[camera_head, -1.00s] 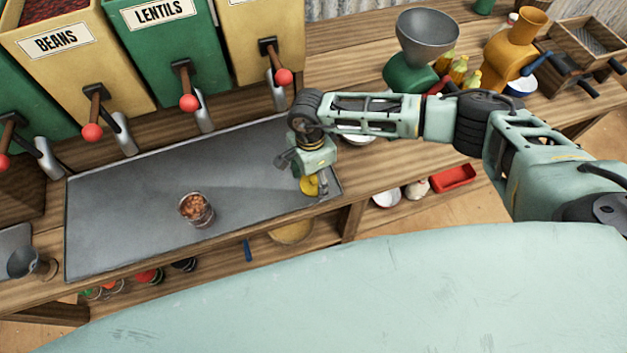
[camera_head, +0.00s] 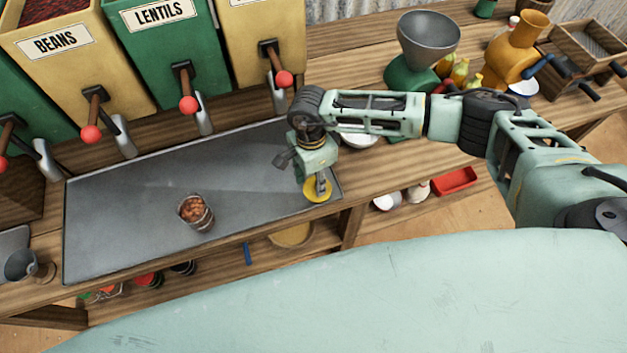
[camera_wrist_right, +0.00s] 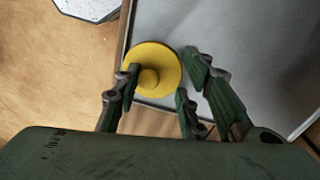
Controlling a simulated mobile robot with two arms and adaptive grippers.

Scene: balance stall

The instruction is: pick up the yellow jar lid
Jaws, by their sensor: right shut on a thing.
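The yellow jar lid (camera_head: 316,194) is a round disc with a raised knob, at the right end of the grey metal tray (camera_head: 130,215). My right gripper (camera_head: 322,184) is over it, pointing down, and is shut on it. In the right wrist view the lid (camera_wrist_right: 163,58) lies between the fingers (camera_wrist_right: 160,88), one finger against its knob, and overlaps the tray's edge. I cannot tell whether the lid is clear of the tray. My left gripper is not in view.
A glass of brown pieces (camera_head: 195,212) stands mid-tray. Dispensers with red-knobbed levers (camera_head: 188,103) line the back. A grey funnel on a green base (camera_head: 428,38) and an orange grinder (camera_head: 512,55) stand at the back right. A metal scoop (camera_head: 22,264) is at the left.

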